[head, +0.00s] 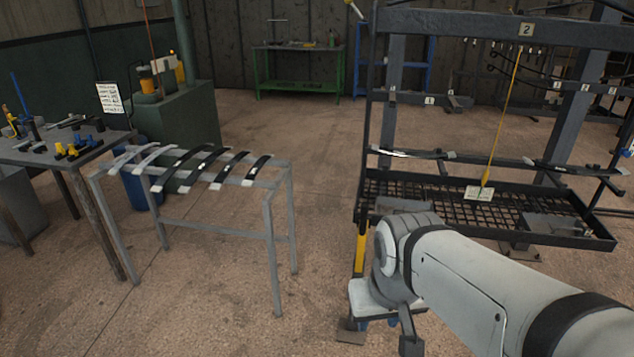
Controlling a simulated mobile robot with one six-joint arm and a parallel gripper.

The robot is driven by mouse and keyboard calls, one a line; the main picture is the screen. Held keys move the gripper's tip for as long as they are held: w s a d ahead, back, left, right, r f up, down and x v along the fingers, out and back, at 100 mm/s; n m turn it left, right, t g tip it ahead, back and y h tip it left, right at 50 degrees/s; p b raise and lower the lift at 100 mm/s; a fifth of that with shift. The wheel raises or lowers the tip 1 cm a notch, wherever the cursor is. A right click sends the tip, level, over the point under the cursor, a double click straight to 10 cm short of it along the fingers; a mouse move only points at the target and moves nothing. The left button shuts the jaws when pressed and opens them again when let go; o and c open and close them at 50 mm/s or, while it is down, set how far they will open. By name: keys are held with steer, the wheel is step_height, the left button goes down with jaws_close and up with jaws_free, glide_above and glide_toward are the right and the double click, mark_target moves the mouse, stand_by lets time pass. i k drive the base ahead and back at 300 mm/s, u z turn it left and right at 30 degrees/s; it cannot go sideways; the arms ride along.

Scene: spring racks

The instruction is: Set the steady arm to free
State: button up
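The rack (388,70) marked 2 stands at the right, with a mesh tray low in its frame. A thin yellow rod (502,115) slants down from the top bar to a small white label (479,193) at the tray. I cannot tell for certain which part is the steady arm, or how it is set. My gripper (384,312) is low in front of the rack's left end, below my wrist. Its fingers are partly hidden and I cannot tell their opening. My arm covers part of the rack's lower front.
A grey stand (278,212) with several curved spring leaves (210,167) is at the left. A green table (298,85) stands at the back. Floor is clear between stand and rack.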

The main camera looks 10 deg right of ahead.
mark_target(363, 221)
steer(key=u, duration=0.15)
steer(key=i, duration=1.4)
steer(key=z, duration=0.8)
